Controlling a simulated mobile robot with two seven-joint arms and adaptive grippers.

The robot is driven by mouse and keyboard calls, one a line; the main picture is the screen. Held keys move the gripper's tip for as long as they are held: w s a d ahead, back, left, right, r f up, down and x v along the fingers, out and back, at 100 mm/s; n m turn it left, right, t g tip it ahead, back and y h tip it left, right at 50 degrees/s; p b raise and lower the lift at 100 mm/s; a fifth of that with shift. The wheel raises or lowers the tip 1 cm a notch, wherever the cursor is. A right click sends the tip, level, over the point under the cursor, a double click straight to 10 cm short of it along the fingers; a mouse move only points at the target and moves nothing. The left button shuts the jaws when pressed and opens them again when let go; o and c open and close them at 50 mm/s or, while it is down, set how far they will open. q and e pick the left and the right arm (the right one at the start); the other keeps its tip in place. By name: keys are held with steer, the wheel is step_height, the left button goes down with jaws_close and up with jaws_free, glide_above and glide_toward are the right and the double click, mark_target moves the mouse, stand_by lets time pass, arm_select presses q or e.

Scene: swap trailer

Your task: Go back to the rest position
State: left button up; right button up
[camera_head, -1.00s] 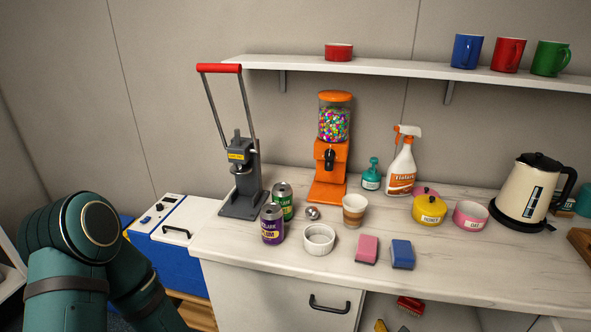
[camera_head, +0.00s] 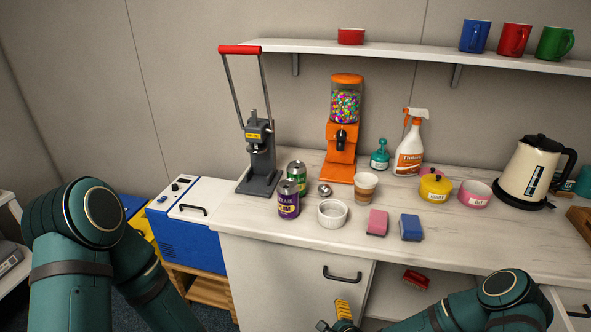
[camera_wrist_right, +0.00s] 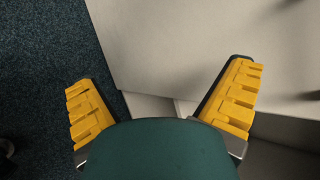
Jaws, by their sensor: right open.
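My right gripper (camera_wrist_right: 162,78) is open, its two yellow fingers spread wide and nothing between them. In the right wrist view it is in front of the pale cabinet front and above the dark carpet. In the head view the right gripper (camera_head: 340,314) shows only partly at the bottom edge, below the counter top and apart from the objects on it. My right arm is bent at the lower right. My left arm is folded at the left, and its gripper is out of the picture.
The counter (camera_head: 320,247) holds a press (camera_head: 260,160), a candy dispenser (camera_head: 341,150), two cans, cups, bowls, sponges (camera_head: 410,227), a spray bottle (camera_head: 410,155) and a kettle (camera_head: 530,175). A blue-white cooler (camera_head: 195,240) stands left of it. An open shelf is below the counter.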

steer(key=s+r+n+g, duration=0.4)
steer(key=s+n, duration=0.5)
steer(key=s+a+r+n+g, duration=0.1)
steer(key=s+r+n+g, duration=0.3)
steer(key=s+n, duration=0.5)
steer(key=shift+s+a+n, duration=0.15)
steer(key=shift+s+n, duration=0.15)
steer(key=shift+s, duration=0.4)
steer(key=shift+r, duration=0.15)
